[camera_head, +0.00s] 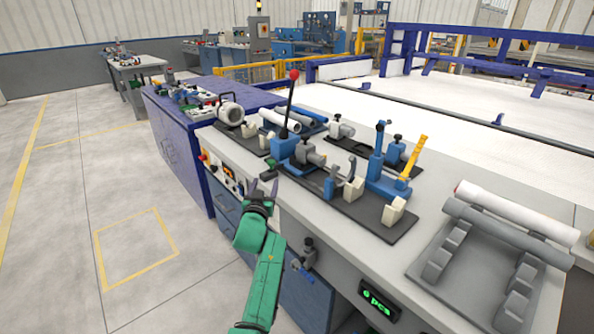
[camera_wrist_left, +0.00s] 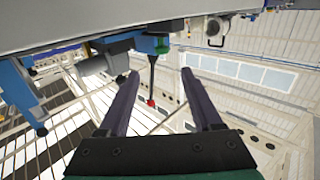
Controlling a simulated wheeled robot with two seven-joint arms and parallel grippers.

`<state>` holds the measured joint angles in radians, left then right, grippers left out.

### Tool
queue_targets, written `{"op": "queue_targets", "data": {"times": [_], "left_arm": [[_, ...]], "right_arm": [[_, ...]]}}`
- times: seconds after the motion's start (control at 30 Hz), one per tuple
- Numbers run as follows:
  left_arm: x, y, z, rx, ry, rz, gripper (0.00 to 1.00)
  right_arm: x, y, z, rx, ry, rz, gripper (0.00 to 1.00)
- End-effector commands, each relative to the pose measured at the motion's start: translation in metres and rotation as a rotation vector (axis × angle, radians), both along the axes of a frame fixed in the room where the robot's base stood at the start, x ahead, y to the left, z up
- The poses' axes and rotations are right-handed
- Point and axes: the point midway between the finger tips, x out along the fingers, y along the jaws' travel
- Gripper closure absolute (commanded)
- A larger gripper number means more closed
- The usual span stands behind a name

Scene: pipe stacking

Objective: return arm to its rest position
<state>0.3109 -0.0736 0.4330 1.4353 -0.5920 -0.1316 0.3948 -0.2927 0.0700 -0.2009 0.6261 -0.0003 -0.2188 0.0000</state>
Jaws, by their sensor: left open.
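My left gripper (camera_head: 263,184) is open and empty at the near edge of the workbench, in front of the fixture. Its green arm reaches up from the bottom of the head view. The left wrist view shows the two dark fingers (camera_wrist_left: 160,72) spread apart with nothing between them. A white pipe (camera_head: 515,213) and a grey pipe (camera_head: 505,232) lie side by side on the grey rack (camera_head: 440,262) at the right. My right gripper is not in view.
A fixture on a black plate (camera_head: 350,205) carries blue clamps, a red-knobbed lever (camera_head: 290,95) and a yellow handle (camera_head: 412,158). More pipes (camera_head: 280,121) lie behind it. A green-lit counter (camera_head: 377,300) is on the bench front. The floor at left is clear.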

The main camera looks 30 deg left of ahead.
Motion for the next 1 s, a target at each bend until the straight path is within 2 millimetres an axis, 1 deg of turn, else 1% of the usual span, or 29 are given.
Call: {"op": "queue_targets", "data": {"times": [0.17, 0.2, 0.27, 0.33, 0.37, 0.4, 0.5, 0.6, 0.7, 0.8, 1.0], "left_arm": [[-0.001, 0.0, 0.0, 0.0, 0.003, 0.001, 0.34], [-0.003, 0.0, -0.003, 0.0, 0.016, 0.003, 0.34], [-0.013, -0.001, -0.012, 0.0, 0.069, 0.011, 0.34], [-0.035, -0.009, -0.033, -0.009, 0.19, 0.012, 0.34], [-0.048, -0.017, -0.044, -0.016, 0.261, 0.005, 0.34], [-0.068, -0.033, -0.062, -0.032, 0.369, -0.018, 0.34], [-0.115, -0.077, -0.1, -0.073, 0.61, -0.106, 0.34], [-0.152, -0.112, -0.122, -0.101, 0.776, -0.19, 0.34], [-0.184, -0.14, -0.136, -0.12, 0.904, -0.264, 0.34], [-0.214, -0.164, -0.145, -0.135, 1.01, -0.336, 0.34], [-0.269, -0.203, -0.154, -0.157, 1.193, -0.474, 0.34]], "right_arm": [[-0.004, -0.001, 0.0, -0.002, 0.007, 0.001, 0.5], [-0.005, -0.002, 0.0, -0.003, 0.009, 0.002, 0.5], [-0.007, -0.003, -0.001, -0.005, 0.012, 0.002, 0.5], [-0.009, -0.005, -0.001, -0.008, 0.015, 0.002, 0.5], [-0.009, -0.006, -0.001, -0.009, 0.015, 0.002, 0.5], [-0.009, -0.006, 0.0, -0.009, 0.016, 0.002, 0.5], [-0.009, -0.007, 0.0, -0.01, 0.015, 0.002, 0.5], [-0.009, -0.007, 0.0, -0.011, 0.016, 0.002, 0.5], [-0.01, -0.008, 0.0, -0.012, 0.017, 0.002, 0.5], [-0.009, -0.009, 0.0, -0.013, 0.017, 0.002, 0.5], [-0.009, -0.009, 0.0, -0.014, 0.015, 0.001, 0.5]]}}
